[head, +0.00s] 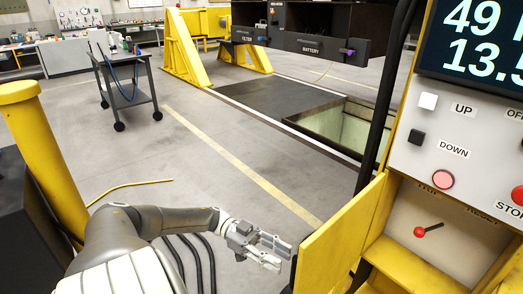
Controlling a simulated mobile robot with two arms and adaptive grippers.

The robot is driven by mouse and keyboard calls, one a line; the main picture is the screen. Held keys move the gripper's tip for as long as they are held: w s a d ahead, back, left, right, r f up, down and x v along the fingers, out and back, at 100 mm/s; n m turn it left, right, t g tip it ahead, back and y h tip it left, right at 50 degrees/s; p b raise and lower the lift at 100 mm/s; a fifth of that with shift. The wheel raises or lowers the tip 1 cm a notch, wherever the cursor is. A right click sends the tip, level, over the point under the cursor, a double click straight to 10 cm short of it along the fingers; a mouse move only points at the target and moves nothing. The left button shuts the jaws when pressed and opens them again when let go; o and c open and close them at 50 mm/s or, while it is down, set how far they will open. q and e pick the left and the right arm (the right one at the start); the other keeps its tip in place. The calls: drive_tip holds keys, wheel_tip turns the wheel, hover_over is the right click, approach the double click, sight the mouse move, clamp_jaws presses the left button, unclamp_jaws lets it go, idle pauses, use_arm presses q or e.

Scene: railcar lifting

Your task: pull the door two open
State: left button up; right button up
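A yellow door panel (338,240) stands at the left side of the yellow control cabinet, swung out from a lower compartment. Inside that compartment a lever with a red knob (420,232) is visible on a light panel (447,245). No number shows on the door, so I cannot tell whether it is door two. My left gripper (281,254) is just left of the door's outer edge. Its fingers are apart with nothing between them. I cannot tell whether a fingertip touches the door edge. My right gripper is not in view.
Above the compartment is a panel with UP, DOWN (417,136) and STOP buttons and a display (480,40). A yellow post (45,150) stands at left. Black cables hang near the cabinet. An open floor pit (345,128) and a cart (127,95) lie beyond clear floor.

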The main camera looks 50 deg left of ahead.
use_arm(q)
drive_tip(key=v, duration=0.6)
drive_tip(key=shift+a, duration=0.35)
drive_tip(key=shift+f, duration=0.1)
